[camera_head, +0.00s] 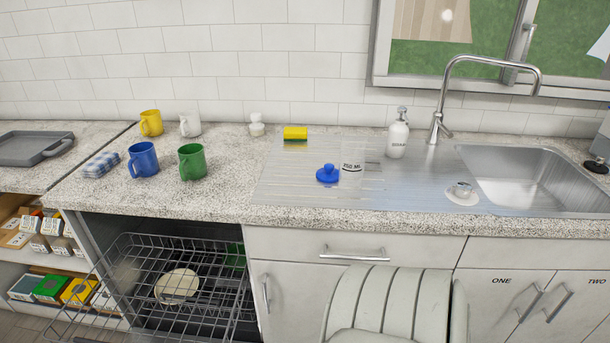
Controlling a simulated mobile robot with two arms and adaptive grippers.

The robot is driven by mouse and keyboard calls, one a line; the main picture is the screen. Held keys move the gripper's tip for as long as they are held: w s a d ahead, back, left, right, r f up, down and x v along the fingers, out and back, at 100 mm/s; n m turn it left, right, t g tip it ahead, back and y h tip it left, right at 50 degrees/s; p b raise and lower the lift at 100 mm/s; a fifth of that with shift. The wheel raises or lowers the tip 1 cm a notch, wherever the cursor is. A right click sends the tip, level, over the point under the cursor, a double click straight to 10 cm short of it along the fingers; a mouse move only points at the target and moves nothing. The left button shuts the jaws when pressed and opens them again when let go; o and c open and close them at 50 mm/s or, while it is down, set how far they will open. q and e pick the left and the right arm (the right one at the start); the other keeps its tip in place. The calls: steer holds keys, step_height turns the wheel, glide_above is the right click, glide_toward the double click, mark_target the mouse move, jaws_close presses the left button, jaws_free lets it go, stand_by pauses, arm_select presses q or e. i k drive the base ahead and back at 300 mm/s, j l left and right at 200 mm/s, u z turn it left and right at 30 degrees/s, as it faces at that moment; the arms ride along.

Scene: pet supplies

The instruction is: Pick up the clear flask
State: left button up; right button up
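I cannot clearly make out a clear flask. A small pale or see-through vessel (352,169) with dark lettering stands on the steel draining board, left of the soap dispenser. It may be the flask, but its material is too small to tell. A blue knobbed lid-like piece (328,174) sits just left of it. A small whitish stoppered item (257,126) stands on the counter by the wall. Neither of my grippers shows in the head view.
Yellow (151,123), white (190,125), blue (143,160) and green (192,162) mugs stand on the counter. A sponge (295,134), soap dispenser (398,136), tap (440,105) and sink (530,175) are behind and right. A dishwasher rack (180,255) is pulled out. A chair (392,305) stands in front.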

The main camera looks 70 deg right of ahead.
mark_target(353, 154)
steer(key=l+z, duration=0.2)
steer(key=z, duration=2.15)
steer(key=u, duration=0.5)
